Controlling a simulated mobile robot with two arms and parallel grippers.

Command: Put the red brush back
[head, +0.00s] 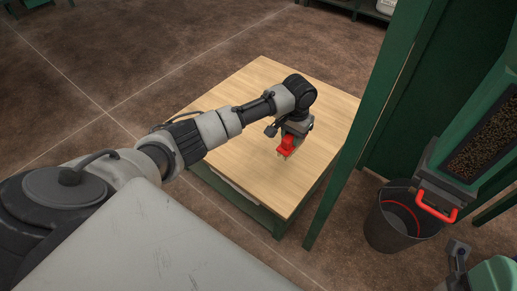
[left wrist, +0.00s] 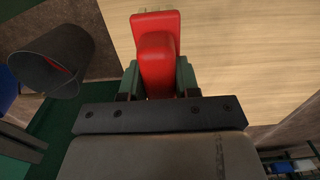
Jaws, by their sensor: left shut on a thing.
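My left gripper (head: 293,131) is shut on the red brush (head: 286,147), over the light wooden table top (head: 240,100). In the left wrist view the brush (left wrist: 156,48) sits between the two green fingers of the gripper (left wrist: 158,80), its wider end pointing away from the wrist. The brush is at or just above the wood; I cannot tell whether it touches. Its underside is mostly hidden.
A dark bucket (head: 382,228) with a red curved line inside stands on the floor right of the table. Above it is a green frame part with a red handle (head: 437,207). A green post (head: 365,130) rises by the table's right edge. The table top is otherwise bare.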

